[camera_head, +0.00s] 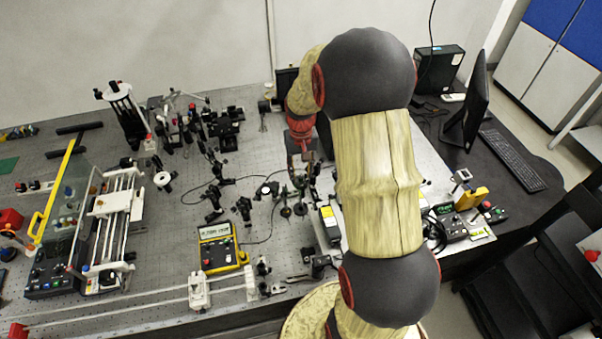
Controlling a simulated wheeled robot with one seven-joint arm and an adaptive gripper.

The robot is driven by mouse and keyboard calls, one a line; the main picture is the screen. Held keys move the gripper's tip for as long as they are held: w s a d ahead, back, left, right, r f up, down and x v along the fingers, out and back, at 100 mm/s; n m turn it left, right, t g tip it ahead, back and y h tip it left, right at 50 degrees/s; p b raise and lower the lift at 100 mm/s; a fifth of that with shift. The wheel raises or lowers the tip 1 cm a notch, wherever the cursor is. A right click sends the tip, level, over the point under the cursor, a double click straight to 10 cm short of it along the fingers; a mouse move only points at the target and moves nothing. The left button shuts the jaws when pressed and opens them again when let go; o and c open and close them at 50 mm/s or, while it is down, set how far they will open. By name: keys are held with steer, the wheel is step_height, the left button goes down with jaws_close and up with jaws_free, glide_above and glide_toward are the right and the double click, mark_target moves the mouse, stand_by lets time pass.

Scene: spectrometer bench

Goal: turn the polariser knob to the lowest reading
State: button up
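My arm reaches over the bench, and its wrist bends down at the middle of the picture. My gripper (301,168) is small and dark here, pointing down among the optics posts. Its fingers blend with the mounts behind, so I cannot tell whether they are open or shut or touch anything. I cannot make out the polariser knob for certain; small dark mounts (299,207) stand just below my gripper. A yellow meter (217,247) with a pale display lies left of my arm, its digits too small to read. A box with a green display (444,209) sits right of my arm.
Cables and several black mounts (243,208) stand left of my gripper. A rail assembly (112,225) and a yellow-handled clear panel (62,190) are farther left. A monitor (466,115) and keyboard (512,159) are at the right. My arm hides part of the bench.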

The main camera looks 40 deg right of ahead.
steer(key=shift+f, duration=0.55)
steer(key=c, duration=0.8)
jaws_close()
